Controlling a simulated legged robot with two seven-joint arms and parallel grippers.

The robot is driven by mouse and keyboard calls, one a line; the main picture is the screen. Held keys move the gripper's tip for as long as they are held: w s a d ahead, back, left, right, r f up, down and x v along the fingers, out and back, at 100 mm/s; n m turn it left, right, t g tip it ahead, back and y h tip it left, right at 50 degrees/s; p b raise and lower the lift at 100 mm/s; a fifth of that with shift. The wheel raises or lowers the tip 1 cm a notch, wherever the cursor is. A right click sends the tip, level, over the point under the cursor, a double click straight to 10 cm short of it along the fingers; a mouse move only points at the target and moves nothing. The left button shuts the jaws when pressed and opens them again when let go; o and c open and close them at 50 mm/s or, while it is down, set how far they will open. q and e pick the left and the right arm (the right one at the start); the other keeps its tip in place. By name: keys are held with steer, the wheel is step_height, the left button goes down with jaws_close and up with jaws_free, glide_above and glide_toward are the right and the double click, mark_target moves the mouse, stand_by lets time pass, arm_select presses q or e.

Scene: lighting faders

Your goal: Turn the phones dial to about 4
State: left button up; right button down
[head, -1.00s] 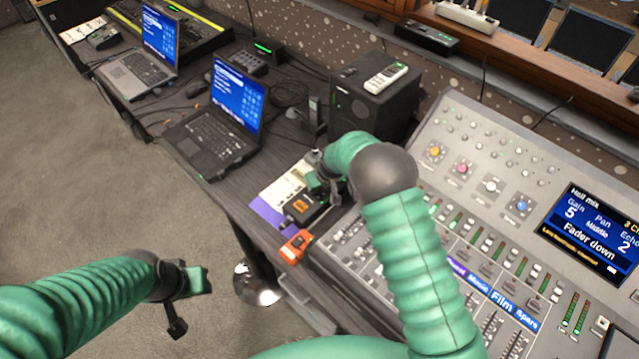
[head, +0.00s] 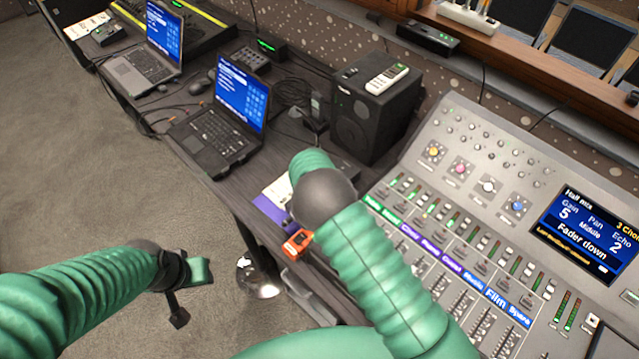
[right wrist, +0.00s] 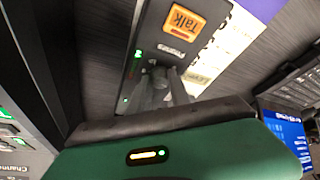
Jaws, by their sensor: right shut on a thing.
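The phones dial sits on a small dark box (right wrist: 150,35) with an orange Talk button (right wrist: 184,20) in the right wrist view. The word beside the dial reads upside down. My right gripper (right wrist: 158,82) has its fingers together around the dial, which is mostly hidden between them; its pointer and numbers cannot be read. In the head view my right arm covers this gripper and most of the box. My left gripper (head: 200,271) hangs over the floor at the lower left, away from the desk, seen too much edge-on to tell its opening.
The mixing desk (head: 470,165) with faders and a screen is at the right. An orange object (head: 297,243) lies at the desk's front edge beside a purple sheet (head: 270,212). A laptop (head: 215,135) and black speaker (head: 372,112) stand behind.

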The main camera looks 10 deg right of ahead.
steer(key=shift+w+r, duration=0.3)
steer(key=c, duration=1.4)
jaws_free()
steer(key=shift+o, duration=0.8)
steer(key=shift+s+f, duration=0.1)
steer(key=shift+f, duration=0.1)
